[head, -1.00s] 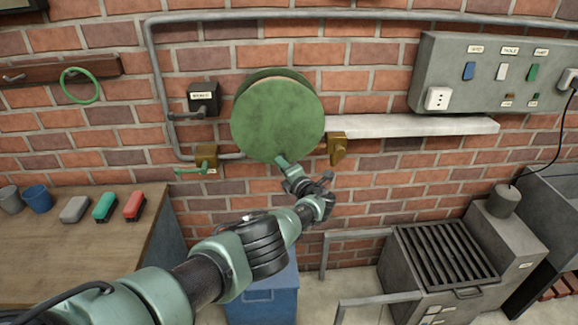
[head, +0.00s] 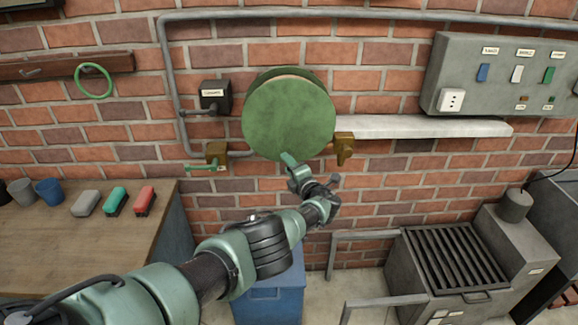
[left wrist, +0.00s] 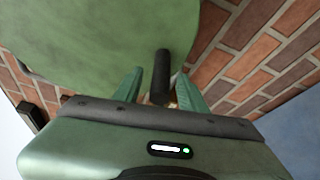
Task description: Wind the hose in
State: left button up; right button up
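The hose reel (head: 290,120) is a round green drum on the brick wall. Its green face fills the upper left of the left wrist view (left wrist: 100,40). A short dark handle (left wrist: 161,77) sticks out near the lower edge of that face. My left gripper (head: 290,160) is at the lower edge of the reel. In the left wrist view its two green fingers (left wrist: 158,90) stand apart, one on each side of the handle, with a small gap visible on both sides. I cannot make out any hose. My right gripper is not in view.
Brass fittings (head: 216,153) and (head: 344,148) flank the reel. A white shelf (head: 425,127) runs to its right, under a grey switch panel (head: 490,75). A blue bin (head: 270,300) stands below. A wooden bench (head: 70,240) is left, and a grated grey unit (head: 455,265) right.

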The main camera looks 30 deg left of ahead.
pick_arm(q)
jog(key=shift+d, duration=0.1)
jog(key=shift+s+d+r+p, duration=0.1)
jog(key=shift+d+r+p, duration=0.1)
jog(key=shift+p, duration=0.25)
jog(key=p+v, duration=0.6)
jog(key=v, duration=0.1)
jog(key=shift+s+f, duration=0.15)
jog(key=shift+f, duration=0.05)
jog(key=shift+f, duration=0.1)
